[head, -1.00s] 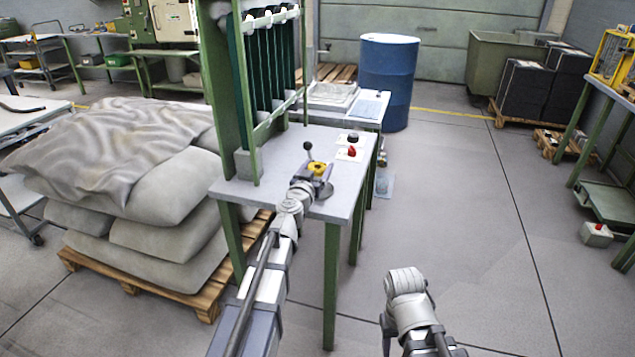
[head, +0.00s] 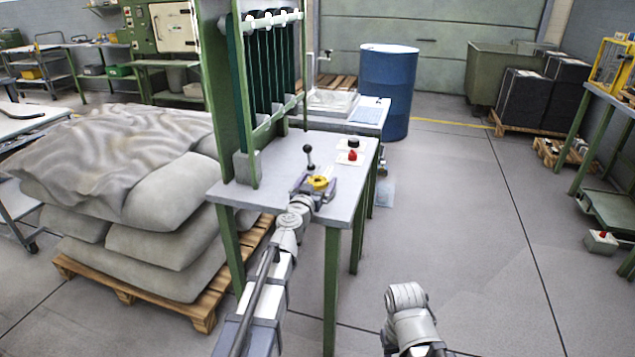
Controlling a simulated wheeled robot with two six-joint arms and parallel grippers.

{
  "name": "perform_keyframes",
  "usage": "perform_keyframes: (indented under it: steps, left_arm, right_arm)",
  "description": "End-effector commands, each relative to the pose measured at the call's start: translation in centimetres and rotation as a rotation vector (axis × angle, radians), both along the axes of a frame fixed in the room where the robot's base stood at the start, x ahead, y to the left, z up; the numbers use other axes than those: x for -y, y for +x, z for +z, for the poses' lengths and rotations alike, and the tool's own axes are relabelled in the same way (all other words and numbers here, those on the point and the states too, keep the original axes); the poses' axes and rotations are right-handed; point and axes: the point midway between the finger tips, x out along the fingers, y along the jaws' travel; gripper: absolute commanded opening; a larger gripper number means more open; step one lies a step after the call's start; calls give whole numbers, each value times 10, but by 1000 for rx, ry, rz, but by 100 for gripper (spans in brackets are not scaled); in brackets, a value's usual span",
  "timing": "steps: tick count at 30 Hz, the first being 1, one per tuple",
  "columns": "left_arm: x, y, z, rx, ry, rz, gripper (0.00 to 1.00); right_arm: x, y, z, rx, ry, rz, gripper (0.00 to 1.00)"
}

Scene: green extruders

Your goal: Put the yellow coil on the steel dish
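The yellow coil (head: 318,182) is at the front part of the narrow grey bench, between the fingers of my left gripper (head: 317,186). The gripper looks shut on it, with a finger on either side. The coil is low over the bench top; I cannot tell whether it touches what is under it. I cannot make out the steel dish; the gripper and coil cover the spot below them. Of my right arm only grey links show at the bottom; its gripper is not seen.
A lever with a black ball (head: 308,149) stands just behind the coil. A red button (head: 352,156) and a black one (head: 353,143) sit on the bench (head: 340,207). A green frame (head: 222,90) rises at its left. Stacked sacks (head: 150,240) lie further left.

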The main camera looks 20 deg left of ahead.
Motion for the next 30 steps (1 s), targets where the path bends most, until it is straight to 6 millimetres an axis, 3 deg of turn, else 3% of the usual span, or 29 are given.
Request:
perform_keyframes:
  steps: [11,14,30]
  left_arm:
    - [0,0,4,0,0,0,100]
    - [0,-10,3,0,0,0,100]
    - [-4,-110,3,0,0,1,100]
  right_arm:
    - [0,0,4,0,1,0,50]
    - [0,0,3,0,1,0,50]
    - [0,0,3,0,1,0,50]
